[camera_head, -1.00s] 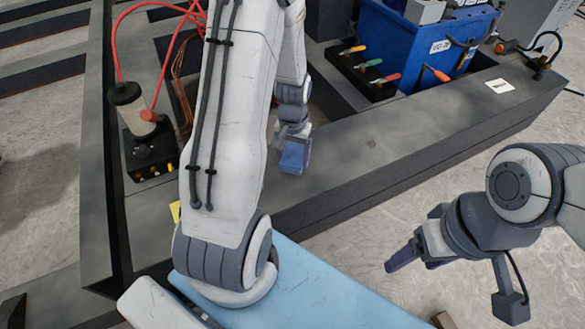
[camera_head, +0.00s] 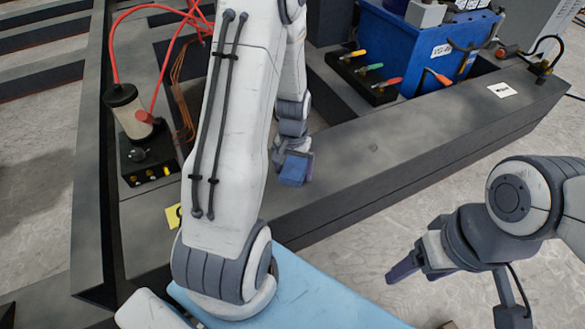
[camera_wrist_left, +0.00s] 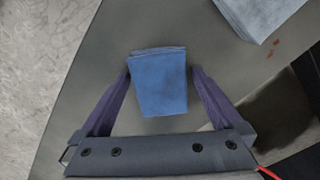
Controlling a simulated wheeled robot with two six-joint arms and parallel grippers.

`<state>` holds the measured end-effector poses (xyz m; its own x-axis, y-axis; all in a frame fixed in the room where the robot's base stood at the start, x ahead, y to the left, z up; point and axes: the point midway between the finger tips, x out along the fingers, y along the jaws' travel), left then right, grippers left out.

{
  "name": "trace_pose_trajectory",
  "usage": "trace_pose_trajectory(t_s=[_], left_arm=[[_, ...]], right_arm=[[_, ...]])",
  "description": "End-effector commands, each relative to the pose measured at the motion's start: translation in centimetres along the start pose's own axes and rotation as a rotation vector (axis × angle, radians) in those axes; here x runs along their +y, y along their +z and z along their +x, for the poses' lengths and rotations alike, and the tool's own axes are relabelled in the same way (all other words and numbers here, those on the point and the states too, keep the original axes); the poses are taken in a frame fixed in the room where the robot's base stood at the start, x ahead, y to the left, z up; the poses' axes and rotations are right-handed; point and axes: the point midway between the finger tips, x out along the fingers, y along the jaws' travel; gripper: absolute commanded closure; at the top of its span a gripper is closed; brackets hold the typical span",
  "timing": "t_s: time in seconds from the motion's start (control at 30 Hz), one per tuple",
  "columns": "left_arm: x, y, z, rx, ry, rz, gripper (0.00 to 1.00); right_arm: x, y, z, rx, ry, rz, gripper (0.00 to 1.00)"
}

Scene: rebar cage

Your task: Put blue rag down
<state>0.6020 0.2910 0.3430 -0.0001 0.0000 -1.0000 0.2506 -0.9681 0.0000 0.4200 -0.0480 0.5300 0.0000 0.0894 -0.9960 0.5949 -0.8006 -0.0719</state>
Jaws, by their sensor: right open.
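The blue rag (camera_wrist_left: 160,84) is a folded block between the two dark purple fingers of my left gripper (camera_wrist_left: 160,70) in the left wrist view. The fingertips sit close against its sides; a thin gap at the right finger cannot be ruled out. In the head view the rag (camera_head: 294,170) is at the tip of my left gripper (camera_head: 297,160), in front of the dark beam (camera_head: 380,165). Whether its underside touches the beam cannot be told. My right gripper (camera_head: 405,270) is open and empty over the floor at the right.
A lighter blue folded cloth (camera_wrist_left: 258,14) lies at the top right of the wrist view, near small red marks. A blue bin (camera_head: 425,50), a tool holder (camera_head: 370,80) and a canister with red hoses (camera_head: 128,105) stand behind.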

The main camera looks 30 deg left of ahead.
Motion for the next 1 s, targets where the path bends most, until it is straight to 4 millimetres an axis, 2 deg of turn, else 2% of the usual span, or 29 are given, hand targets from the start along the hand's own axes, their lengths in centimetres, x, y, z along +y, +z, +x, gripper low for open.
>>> trace_pose_trajectory(t_s=[0.17,0.4,0.6,0.73,0.93,1.0], left_arm=[[0.0,0.0,-1.8,0.001,0.0,0.0,0.0],[0.0,-0.1,-7.1,0.003,0.0,0.0,0.0],[0.0,0.0,-10.7,0.002,0.0,0.0,0.0],[0.0,0.0,-11.9,0.001,0.0,0.0,0.0],[0.0,0.0,-12.4,0.0,0.0,0.001,0.0],[0.7,0.1,-12.7,0.003,0.0,0.016,0.0]], right_arm=[[-0.1,-0.1,-1.1,0.0,0.0,0.0,0.29],[-0.3,-0.2,-4.7,0.0,0.0,0.0,0.29],[-0.5,-0.4,-6.8,0.0,0.0,0.0,0.29],[-0.5,-0.4,-7.4,0.0,0.0,0.0,0.29],[-0.5,-0.4,-7.5,0.0,0.0,0.0,0.29],[-0.5,-0.4,-7.5,0.0,0.0,0.0,0.29]])
